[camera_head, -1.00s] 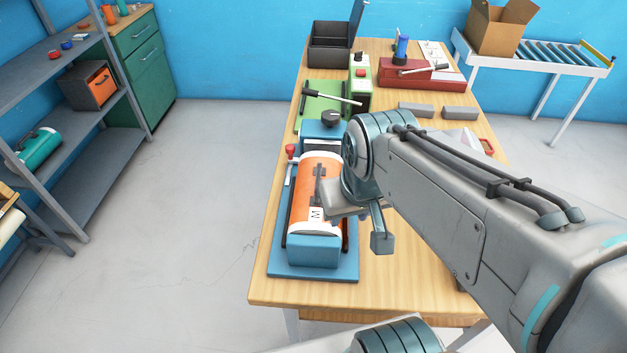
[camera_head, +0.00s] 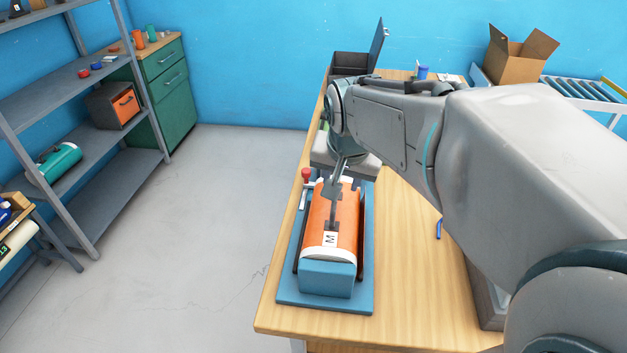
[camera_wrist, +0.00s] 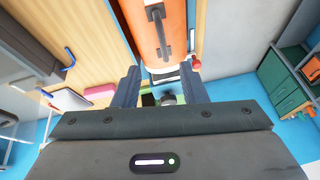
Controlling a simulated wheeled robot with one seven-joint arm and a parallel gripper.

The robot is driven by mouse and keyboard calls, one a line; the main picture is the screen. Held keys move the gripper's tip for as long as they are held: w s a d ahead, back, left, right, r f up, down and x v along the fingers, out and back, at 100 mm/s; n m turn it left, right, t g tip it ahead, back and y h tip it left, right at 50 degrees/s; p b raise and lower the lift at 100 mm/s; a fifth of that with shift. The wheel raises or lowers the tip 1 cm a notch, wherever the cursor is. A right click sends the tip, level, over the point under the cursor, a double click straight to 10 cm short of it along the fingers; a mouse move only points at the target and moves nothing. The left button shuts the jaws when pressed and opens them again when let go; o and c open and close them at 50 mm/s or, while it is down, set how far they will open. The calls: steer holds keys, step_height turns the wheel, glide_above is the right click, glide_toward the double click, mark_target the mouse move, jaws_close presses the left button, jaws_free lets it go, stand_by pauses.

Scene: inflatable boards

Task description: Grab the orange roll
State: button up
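The orange roll (camera_head: 318,212) lies in a blue holder (camera_head: 325,280) near the table's left front edge. It has a white end band, a white label marked M and a dark handle (camera_head: 333,212) on top. My gripper (camera_head: 338,185) is over the far part of the roll, pointing down and partly hiding it. In the wrist view, the two fingers (camera_wrist: 159,78) are apart with nothing held between them. The roll (camera_wrist: 173,18) and its handle (camera_wrist: 160,32) show just beyond the fingertips. I cannot tell the exact height above the handle.
A red-knobbed lever (camera_head: 306,175) stands at the holder's left. The wooden table (camera_head: 410,260) is mostly clear to the right, apart from a small blue item (camera_head: 438,229). A dark open box (camera_head: 350,63) stands at the back. Grey shelves (camera_head: 75,95) stand at the left.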

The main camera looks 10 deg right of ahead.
steer(key=w, duration=0.1)
glide_above(333, 220)
steer(key=w, duration=0.2)
steer(key=f, duration=0.7)
steer(key=shift+w+d+f, duration=0.1)
steer(key=shift+d+f, duration=0.25)
steer(key=shift+w+d+p+x, duration=0.1)
steer(key=shift+w+p+x, duration=0.1)
steer(key=shift+x, duration=1.15)
steer(key=shift+w+d+p+x, duration=0.1)
steer(key=shift+p+x, duration=0.1)
steer(key=shift+x, duration=1.1)
steer(key=shift+r, duration=0.1)
jaws_close()
steer(key=shift+s, duration=0.1)
